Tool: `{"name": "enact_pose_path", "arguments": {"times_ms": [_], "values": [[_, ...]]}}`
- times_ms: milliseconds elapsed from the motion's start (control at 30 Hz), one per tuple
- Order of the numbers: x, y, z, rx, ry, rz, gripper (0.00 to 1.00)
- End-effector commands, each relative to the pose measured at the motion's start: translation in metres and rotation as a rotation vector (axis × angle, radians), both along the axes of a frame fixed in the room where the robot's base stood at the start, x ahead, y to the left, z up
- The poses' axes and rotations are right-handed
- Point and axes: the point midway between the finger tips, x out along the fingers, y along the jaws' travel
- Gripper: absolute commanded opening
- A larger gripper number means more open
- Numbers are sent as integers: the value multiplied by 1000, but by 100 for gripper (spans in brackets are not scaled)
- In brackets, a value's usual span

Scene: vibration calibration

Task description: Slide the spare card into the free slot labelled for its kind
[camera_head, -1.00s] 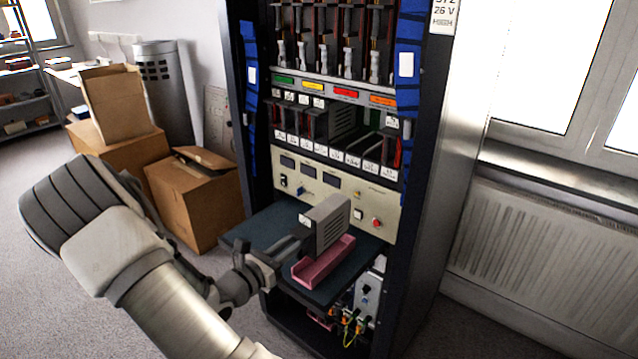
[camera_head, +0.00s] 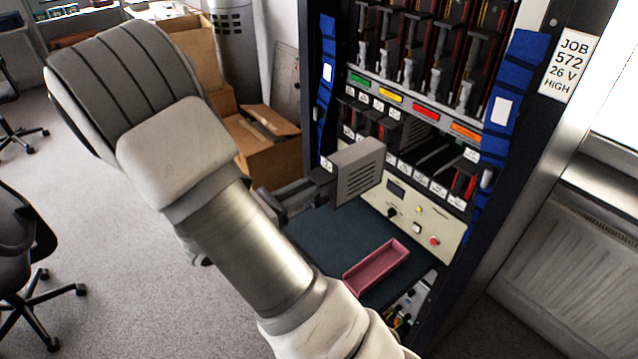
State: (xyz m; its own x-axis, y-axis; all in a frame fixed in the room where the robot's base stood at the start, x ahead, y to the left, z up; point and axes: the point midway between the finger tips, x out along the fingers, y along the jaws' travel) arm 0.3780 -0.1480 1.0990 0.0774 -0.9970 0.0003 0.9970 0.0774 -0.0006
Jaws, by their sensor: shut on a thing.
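The spare card (camera_head: 358,173) is a grey block with a vented side and a small white label on its near end. My gripper (camera_head: 318,190) is shut on that near end and holds the card above the shelf, in front of the rack. The slot labels are too small to read.
A pink tray (camera_head: 376,268) lies empty on the dark shelf (camera_head: 330,240). Above the row are colored labels and taller cards (camera_head: 420,50). A beige panel (camera_head: 430,215) with knobs sits below the row. Blue straps (camera_head: 511,90) line the rack sides. Cardboard boxes (camera_head: 265,145) stand left.

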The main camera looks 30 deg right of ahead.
Motion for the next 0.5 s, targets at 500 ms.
{"name": "enact_pose_path", "arguments": {"times_ms": [500], "values": [[2,-46,1,-2,-1,-4,0]]}}
